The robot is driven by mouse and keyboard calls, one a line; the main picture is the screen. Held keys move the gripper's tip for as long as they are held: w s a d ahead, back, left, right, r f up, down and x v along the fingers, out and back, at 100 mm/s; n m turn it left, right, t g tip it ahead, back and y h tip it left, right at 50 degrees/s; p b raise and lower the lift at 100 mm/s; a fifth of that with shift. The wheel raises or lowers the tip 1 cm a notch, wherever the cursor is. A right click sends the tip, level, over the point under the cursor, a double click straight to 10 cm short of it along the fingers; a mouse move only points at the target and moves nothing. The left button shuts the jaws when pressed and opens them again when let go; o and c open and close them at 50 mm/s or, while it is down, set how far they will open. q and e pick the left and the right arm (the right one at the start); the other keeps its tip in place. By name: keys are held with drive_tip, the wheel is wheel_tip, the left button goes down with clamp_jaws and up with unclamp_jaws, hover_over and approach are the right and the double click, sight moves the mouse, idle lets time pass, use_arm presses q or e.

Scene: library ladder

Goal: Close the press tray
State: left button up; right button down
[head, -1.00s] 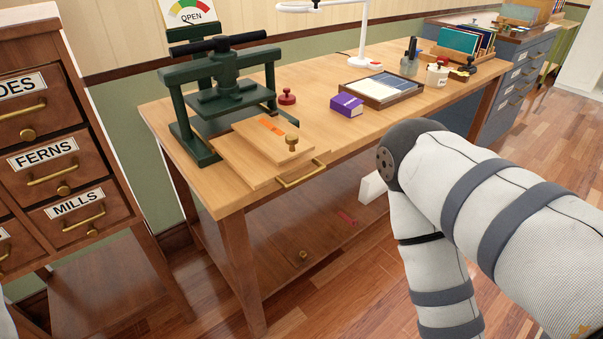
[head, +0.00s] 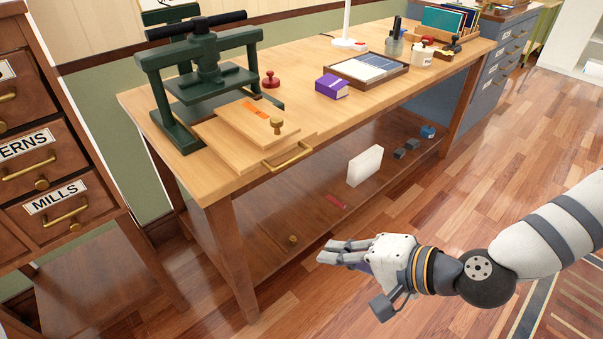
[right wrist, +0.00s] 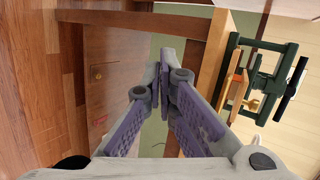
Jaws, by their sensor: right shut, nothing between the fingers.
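The dark green press (head: 203,80) stands on the left end of the wooden workbench. Its wooden tray (head: 228,150) sticks out of the press toward the bench's front edge. A brass handle (head: 288,158) is on the tray's front, and a board with an orange strip and a brass knob (head: 277,124) lies on top. My right gripper (head: 322,253) is shut and empty, out in front of the bench and below its top, apart from the tray. In the right wrist view the shut fingertips (right wrist: 163,72) show left of the press (right wrist: 262,80). My left gripper is not in view.
A purple box (head: 331,86), a red-handled stamp (head: 270,79) and a shallow tray of cards (head: 368,68) are on the bench top. A lower shelf holds a white block (head: 365,166). A drawer cabinet (head: 45,170) stands at the left. Floor in front is clear.

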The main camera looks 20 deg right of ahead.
drive_tip(key=w+d+r+m+t+h, duration=0.1)
drive_tip(key=w+d+r+m+t, duration=0.2)
drive_tip(key=w+d+r+t, duration=0.4)
drive_tip(key=g+b, duration=0.2)
drive_tip(key=b, duration=0.1)
approach(292, 159)
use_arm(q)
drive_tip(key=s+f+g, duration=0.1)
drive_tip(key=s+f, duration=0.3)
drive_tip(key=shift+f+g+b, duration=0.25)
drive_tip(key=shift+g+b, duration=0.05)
use_arm(e)
drive_tip(key=x, duration=0.6)
drive_tip(key=shift+w+a, duration=0.15)
drive_tip(key=shift+w, duration=0.15)
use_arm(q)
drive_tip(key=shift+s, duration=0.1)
